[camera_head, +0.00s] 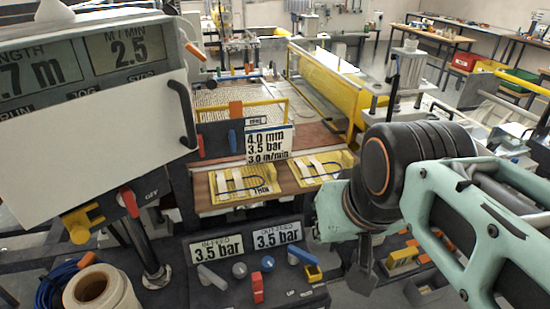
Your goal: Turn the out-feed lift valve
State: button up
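A dark valve panel (228,295) is at the bottom centre with two displays, both reading 3.5 bar. The small headings above the numbers are hard to read; the right display (277,235) seems to say out-feed, the left one (216,249) in-feed. A blue lever (302,257) sits below the right display, slanting down to the right. A grey lever (211,277) sits below the left display. Two round knobs lie between them. My gripper (362,278) points down to the right of the blue lever, apart from it in the picture. Its finger opening is hidden from this angle.
A red switch (257,288) and a yellow piece (313,273) are close to the levers. A large control box (95,130) fills the upper left. A paper roll (100,289) stands at the lower left. Yellow trays (240,198) lie on the bench above the panel.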

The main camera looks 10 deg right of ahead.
aim_at(294, 253)
jog(key=k+l+u, duration=0.15)
jog(key=l+u, duration=0.7)
jog(key=l, duration=0.2)
jog(key=l+u, duration=0.15)
jog(key=u, duration=0.4)
jog(key=k+j+z, duration=0.1)
jog(key=k+j, duration=0.15)
jog(key=k, duration=0.2)
jog(key=k+j+z, duration=0.15)
jog(key=k, duration=0.3)
jog(key=i+l+u, duration=0.15)
jog(key=i, duration=0.35)
jog(key=i+l+u, duration=0.15)
jog(key=i+l, duration=0.2)
jog(key=i, duration=0.1)
